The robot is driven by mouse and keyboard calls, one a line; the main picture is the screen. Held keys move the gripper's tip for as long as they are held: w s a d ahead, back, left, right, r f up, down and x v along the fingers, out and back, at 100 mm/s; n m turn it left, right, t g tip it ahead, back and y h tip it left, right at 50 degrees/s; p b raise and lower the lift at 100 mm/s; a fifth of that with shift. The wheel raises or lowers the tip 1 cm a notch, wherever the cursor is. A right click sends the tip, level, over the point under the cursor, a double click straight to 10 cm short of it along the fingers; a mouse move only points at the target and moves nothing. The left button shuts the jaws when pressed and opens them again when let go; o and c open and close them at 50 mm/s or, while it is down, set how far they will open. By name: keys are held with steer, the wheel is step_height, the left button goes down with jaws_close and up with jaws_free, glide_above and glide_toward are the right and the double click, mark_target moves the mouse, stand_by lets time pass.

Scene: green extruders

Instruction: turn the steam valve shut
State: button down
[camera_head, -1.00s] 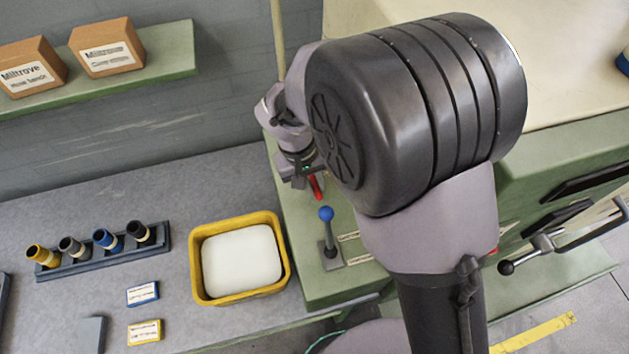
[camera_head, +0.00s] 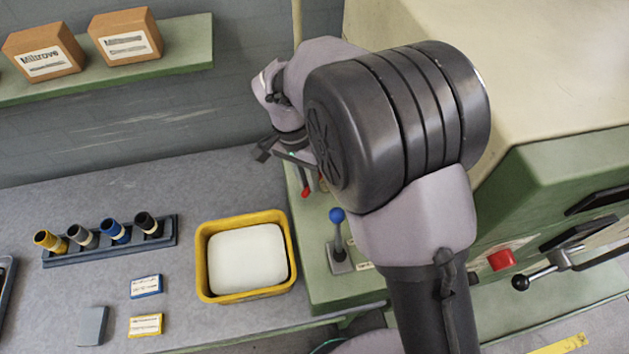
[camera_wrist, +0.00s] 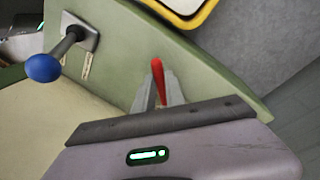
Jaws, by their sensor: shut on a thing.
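The red lever (camera_head: 307,187), which looks like the steam valve's handle, stands on the green machine's ledge (camera_head: 320,283) behind the blue-knobbed lever. In the wrist view the red lever (camera_wrist: 157,76) rises between the two grey fingers of my gripper (camera_wrist: 159,90). My gripper is shut on it. In the head view my gripper (camera_head: 302,178) is at the ledge's back left and my arm hides part of it. The valve's base is hidden.
A lever with a blue ball (camera_head: 337,215) stands close in front. A yellow tub (camera_head: 202,262) with white contents sits left of the ledge. A red button (camera_head: 502,260) and a black-knobbed crank (camera_head: 540,270) are at right. Bench space behind the tub is clear.

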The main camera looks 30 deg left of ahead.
steer(key=a+m, duration=0.1)
steer(key=m, duration=0.1)
steer(key=a+m, duration=0.1)
steer(key=m, duration=0.1)
steer(key=shift+w+m+g, duration=0.3)
steer(key=shift+w+g, duration=0.1)
steer(key=shift+w+a+m+g+y, duration=0.15)
steer(key=shift+w+a+m, duration=0.15)
steer(key=shift+m, duration=0.45)
steer(key=shift+w+a+m+g+y, duration=0.1)
steer(key=shift+w+a+m, duration=0.15)
steer(key=shift+m, duration=0.55)
steer(key=shift+w+a+m+g+y, duration=0.1)
steer(key=shift+w+a+m+y, duration=0.15)
steer(key=shift+m, duration=0.5)
steer(key=shift+r, duration=0.1)
steer(key=c, duration=1.4)
jaws_free()
steer(key=w+r+p, duration=0.1)
steer(key=r, duration=0.4)
steer(key=a+r+p, duration=0.1)
steer(key=r+p, duration=0.1)
steer(key=r, duration=0.4)
steer(key=w+a+r+p, duration=0.1)
steer(key=r+p, duration=0.1)
steer(key=r, duration=0.4)
steer(key=shift+w+a, duration=0.1)
steer(key=shift+w, duration=0.2)
